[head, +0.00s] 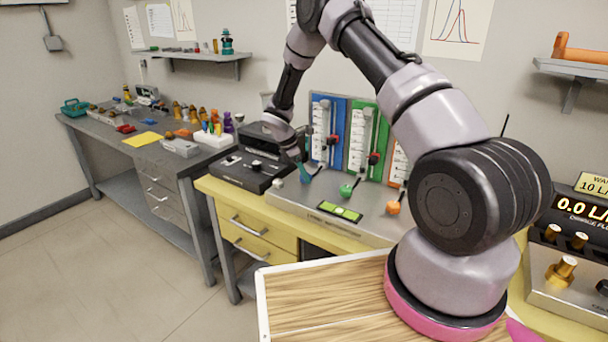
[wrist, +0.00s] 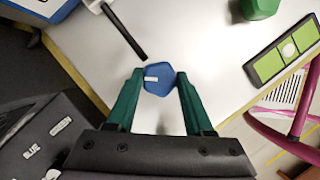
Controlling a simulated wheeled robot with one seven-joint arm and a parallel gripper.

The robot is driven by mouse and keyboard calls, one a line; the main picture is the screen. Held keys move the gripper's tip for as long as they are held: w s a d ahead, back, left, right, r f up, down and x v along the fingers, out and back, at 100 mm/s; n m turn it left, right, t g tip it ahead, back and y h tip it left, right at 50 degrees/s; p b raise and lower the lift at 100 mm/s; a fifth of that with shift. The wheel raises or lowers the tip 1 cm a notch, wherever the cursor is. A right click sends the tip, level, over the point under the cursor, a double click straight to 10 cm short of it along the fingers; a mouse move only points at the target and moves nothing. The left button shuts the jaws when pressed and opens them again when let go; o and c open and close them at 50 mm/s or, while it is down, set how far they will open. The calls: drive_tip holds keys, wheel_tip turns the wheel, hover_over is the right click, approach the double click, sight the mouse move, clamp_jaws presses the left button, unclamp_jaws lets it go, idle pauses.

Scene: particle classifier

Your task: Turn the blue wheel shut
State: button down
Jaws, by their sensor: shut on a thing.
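The blue wheel (wrist: 158,81) is a small faceted knob with a white mark on top, on the pale panel. It sits between the two green fingers of my gripper (wrist: 158,79) in the wrist view. The fingertips touch it from left and right, and the gripper is shut on it. In the head view my gripper (head: 303,172) reaches down at the left end of the panel (head: 285,196), and the wheel is hard to make out behind the fingers.
A green wheel (head: 347,190) and an orange wheel (head: 393,207) stand to the right on the same panel. A green display (head: 340,212) lies in front. A black device (head: 252,165) stands close on the left. Upright gauges (head: 320,130) rise behind.

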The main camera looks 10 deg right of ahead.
drive_tip(key=m+g, duration=0.1)
drive_tip(key=m, duration=0.3)
drive_tip(key=shift+w+m+g, duration=0.1)
drive_tip(key=shift+m+g, duration=0.2)
drive_tip(key=shift+g, duration=0.1)
drive_tip(key=m+g+y, duration=0.1)
drive_tip(key=m, duration=0.3)
drive_tip(key=shift+m+g, duration=0.3)
drive_tip(key=shift+c, duration=1.4)
unclamp_jaws()
drive_tip(key=shift+w, duration=0.1)
drive_tip(key=v, duration=1)
drive_tip(key=shift+r, duration=0.35)
